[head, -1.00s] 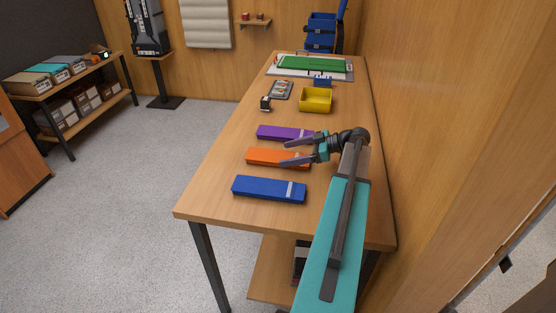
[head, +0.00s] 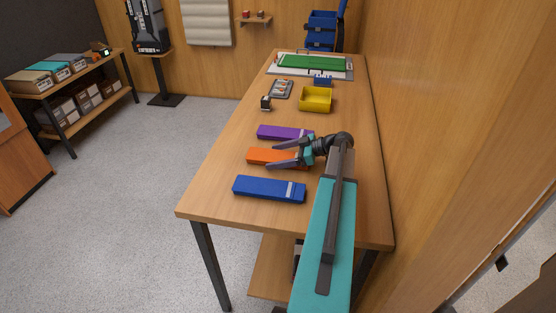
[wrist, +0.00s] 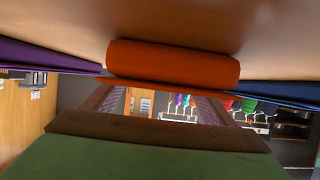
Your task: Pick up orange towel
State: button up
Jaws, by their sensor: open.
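The orange towel (head: 262,156) is a folded flat strip on the wooden table (head: 232,171), between a purple towel (head: 280,132) and a blue towel (head: 262,188). My gripper (head: 272,155) is open, its two fingers pointing left at the right part of the orange towel and hiding some of it. In the wrist view the orange towel (wrist: 172,62) lies straight ahead, its end facing me, in front of the spread fingers (wrist: 162,102). The purple towel (wrist: 45,57) is to its left and the blue towel (wrist: 285,94) to its right. I cannot tell whether the fingers touch the orange towel.
A yellow bin (head: 316,99), a small blue box (head: 323,81) and a grey tray (head: 281,89) stand farther back on the table. A small dark-and-white item (head: 266,103) is near them. A wooden wall (head: 420,110) runs close along the table's right side.

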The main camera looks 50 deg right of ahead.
aim_at(277, 156)
jog(key=c, duration=1.2)
jog(key=shift+r, duration=0.1)
jog(key=shift+r+b, duration=0.75)
jog(key=shift+r, duration=0.8)
jog(key=w+d+b, duration=0.1)
jog(key=w+d, duration=0.1)
jog(key=w, duration=0.2)
jog(key=w+d+r+b, duration=0.1)
jog(key=w+d, duration=0.2)
jog(key=w, duration=0.2)
jog(key=w+d+b, duration=0.1)
jog(key=w+d, duration=0.1)
jog(key=w, duration=0.2)
jog(key=shift+w+d+r+b, duration=0.3)
jog(key=shift+w+b, duration=0.05)
jog(key=shift+w, duration=0.2)
